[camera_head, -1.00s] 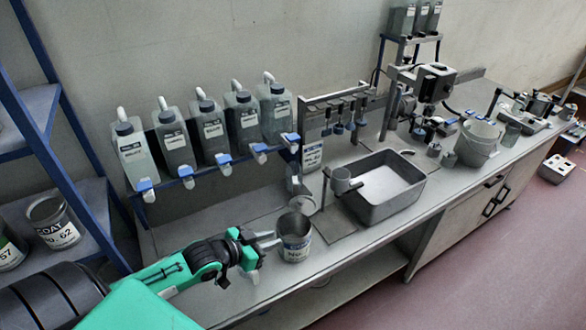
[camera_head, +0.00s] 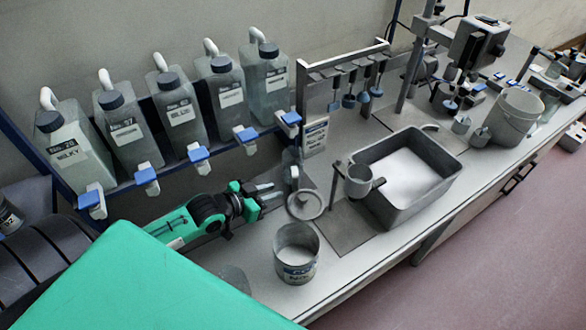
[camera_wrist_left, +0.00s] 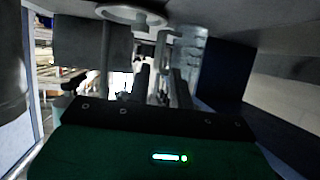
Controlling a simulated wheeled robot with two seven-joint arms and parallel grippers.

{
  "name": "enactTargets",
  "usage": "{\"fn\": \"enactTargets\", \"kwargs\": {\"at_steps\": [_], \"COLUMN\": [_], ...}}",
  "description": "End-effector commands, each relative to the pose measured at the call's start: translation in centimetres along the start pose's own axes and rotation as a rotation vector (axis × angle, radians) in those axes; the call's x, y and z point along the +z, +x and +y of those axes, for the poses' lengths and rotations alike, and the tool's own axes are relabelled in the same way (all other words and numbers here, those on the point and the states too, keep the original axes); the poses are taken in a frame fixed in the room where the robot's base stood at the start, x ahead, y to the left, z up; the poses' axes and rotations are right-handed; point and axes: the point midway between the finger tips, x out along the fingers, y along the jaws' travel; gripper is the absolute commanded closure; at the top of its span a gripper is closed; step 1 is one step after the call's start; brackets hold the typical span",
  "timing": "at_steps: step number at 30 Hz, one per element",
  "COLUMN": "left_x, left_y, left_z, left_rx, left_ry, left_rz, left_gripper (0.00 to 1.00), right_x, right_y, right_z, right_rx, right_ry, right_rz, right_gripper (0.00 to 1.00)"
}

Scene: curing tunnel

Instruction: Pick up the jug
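A grey, partly see-through vessel (camera_head: 291,168), which looks like the jug, stands at the back of the bench below the bottle rack. Its outline is faint, so I cannot be sure of its shape. My left gripper (camera_head: 272,192) is just left of it, low over the bench, fingers pointing at it. The fingers are apart with nothing clearly between them. In the left wrist view the fingers (camera_wrist_left: 162,88) also stand apart. A round grey lid or dish (camera_head: 305,204) lies just right of the fingertips. My right gripper is not in view.
An open labelled can (camera_head: 297,254) stands in front of my left gripper. A grey basin (camera_head: 448,178) and a small cup on a stand (camera_head: 358,181) are to the right. Several capped bottles (camera_head: 180,115) with blue-tipped taps hang above my arm.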

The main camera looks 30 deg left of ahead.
Motion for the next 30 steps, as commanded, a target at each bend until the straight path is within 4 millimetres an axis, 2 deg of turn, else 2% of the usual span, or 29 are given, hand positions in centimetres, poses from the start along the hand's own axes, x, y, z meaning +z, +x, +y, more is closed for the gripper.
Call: {"fn": "enactTargets", "kwargs": {"at_steps": [12, 20, 27, 30], "left_x": [-0.3, -0.3, -0.7, -0.5], "left_y": [5.7, 7.0, 9.8, 11.0], "left_z": [0.0, 0.0, -0.2, -0.1], "left_rx": [-0.001, 0.0, 0.0, 0.001], "left_ry": [-0.001, 0.0, -0.001, -0.001], "left_rz": [0.002, 0.001, 0.001, 0.001], "left_gripper": [0.78, 0.78, 0.78, 0.78], "right_x": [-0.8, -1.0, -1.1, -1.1], "right_y": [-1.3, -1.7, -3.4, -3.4], "right_z": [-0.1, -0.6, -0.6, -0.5], "right_rx": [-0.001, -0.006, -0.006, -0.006], "right_ry": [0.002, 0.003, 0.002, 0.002], "right_rz": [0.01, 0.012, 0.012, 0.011], "right_gripper": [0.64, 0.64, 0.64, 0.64]}}
